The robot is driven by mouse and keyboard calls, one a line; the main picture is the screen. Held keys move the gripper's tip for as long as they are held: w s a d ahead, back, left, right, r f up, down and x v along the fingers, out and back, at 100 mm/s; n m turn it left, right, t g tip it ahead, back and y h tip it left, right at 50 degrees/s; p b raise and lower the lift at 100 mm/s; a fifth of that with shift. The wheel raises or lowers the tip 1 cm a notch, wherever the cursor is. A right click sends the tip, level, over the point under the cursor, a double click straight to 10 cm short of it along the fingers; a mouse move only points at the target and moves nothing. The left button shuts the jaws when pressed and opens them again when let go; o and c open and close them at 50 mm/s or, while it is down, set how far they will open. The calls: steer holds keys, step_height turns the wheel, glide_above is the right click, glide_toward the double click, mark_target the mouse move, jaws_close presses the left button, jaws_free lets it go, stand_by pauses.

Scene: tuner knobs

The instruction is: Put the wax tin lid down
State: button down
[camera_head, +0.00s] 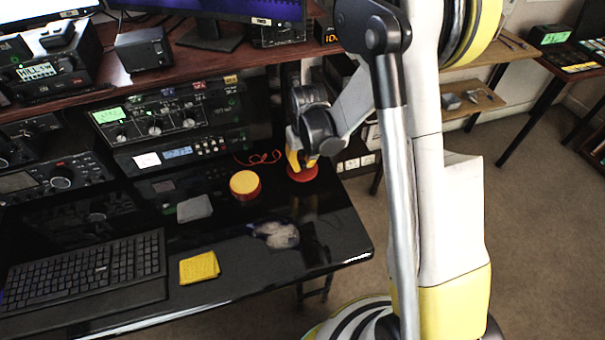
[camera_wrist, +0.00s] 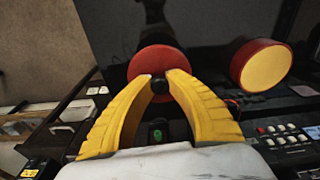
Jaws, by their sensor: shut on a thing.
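The wax tin lid is a red disc (camera_head: 303,175) with a small black knob, at the back right of the black desk in the head view. It also shows in the wrist view (camera_wrist: 155,58). My gripper (camera_head: 299,163) points down with its yellow fingers shut on the knob, and the fingertips meet there in the wrist view (camera_wrist: 160,80). The lid is at or just above the desk; I cannot tell if it touches. The open wax tin (camera_head: 245,186), red with yellow wax, stands left of the lid, apart from it. It also shows in the wrist view (camera_wrist: 262,66).
A grey block (camera_head: 194,208), a yellow cloth (camera_head: 199,267), a mouse-like object (camera_head: 276,235) and a keyboard (camera_head: 85,270) lie on the desk. A red cord (camera_head: 258,158) lies behind the tin, near radio gear (camera_head: 185,145). The desk's right front is clear.

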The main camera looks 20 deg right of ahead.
mark_target(303, 167)
steer(key=shift+f+b, duration=0.85)
steer(key=shift+f, duration=1.05)
steer(key=shift+s, duration=0.1)
steer(key=shift+f, duration=0.1)
steer(key=c, duration=1.4)
jaws_free()
